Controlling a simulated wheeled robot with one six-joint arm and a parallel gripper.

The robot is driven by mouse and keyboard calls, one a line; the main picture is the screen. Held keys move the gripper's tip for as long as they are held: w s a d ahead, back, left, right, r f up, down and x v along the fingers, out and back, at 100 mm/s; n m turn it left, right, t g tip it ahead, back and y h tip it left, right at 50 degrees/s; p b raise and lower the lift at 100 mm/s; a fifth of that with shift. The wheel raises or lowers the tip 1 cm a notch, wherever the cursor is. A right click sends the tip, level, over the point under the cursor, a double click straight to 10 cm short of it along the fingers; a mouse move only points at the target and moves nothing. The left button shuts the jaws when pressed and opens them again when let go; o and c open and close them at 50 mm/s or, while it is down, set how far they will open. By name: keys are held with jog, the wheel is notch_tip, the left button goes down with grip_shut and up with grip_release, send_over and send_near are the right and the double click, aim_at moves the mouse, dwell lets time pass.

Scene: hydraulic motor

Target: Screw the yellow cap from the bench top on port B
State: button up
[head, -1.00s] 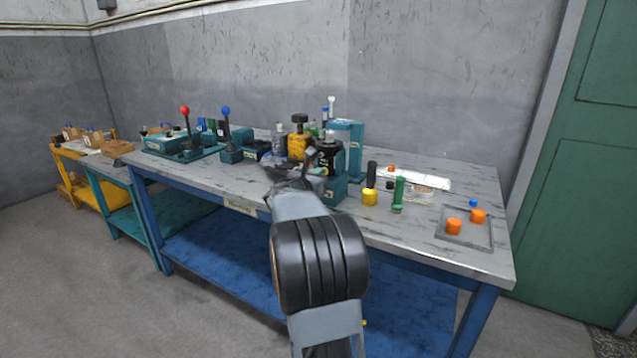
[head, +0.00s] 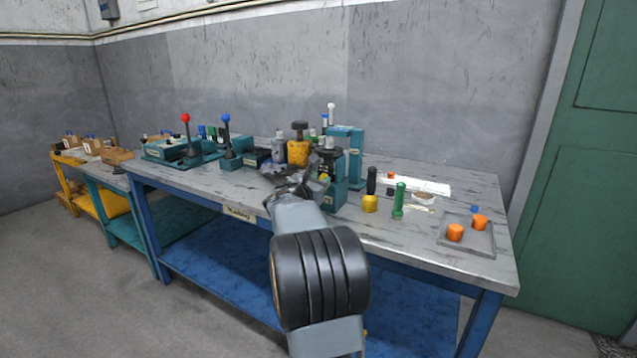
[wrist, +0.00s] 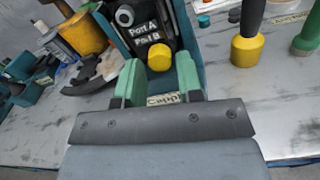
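The motor block (wrist: 140,30) has a black face lettered PORT A and PORT B in a teal holder (wrist: 188,70); it also shows in the head view (head: 327,160). A yellow cap (wrist: 162,52) sits at the lower part of the face, just below the PORT B lettering. Whether it is threaded in cannot be told. Port A (wrist: 124,15) shows as a round fitting with a dark hole. My gripper (wrist: 160,82) is open, its green fingertips apart below and to either side of the cap, with nothing held. In the head view my gripper (head: 298,183) is close to the block.
A black-handled yellow tool (head: 370,203) and a green-handled one (head: 399,200) stand right of the block. A tray (head: 482,248) with orange caps lies farther right. A yellow canister (head: 298,152) stands left.

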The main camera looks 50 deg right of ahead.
dwell(0.3)
jog(key=shift+r+n+p, duration=0.35)
jog(key=shift+n+p, duration=0.25)
jog(key=shift+p, duration=0.4)
jog(key=n+p, duration=0.3)
jog(key=shift+r+p, duration=0.15)
jog(key=shift+p, duration=0.15)
jog(key=n+p, duration=0.4)
jog(key=shift+p, duration=0.3)
jog(key=shift+f+n+p, duration=0.3)
jog(key=shift+n+p, duration=0.45)
jog(key=shift+n, duration=0.05)
jog(key=shift+f+n, duration=0.25)
jog(key=shift+n, duration=0.05)
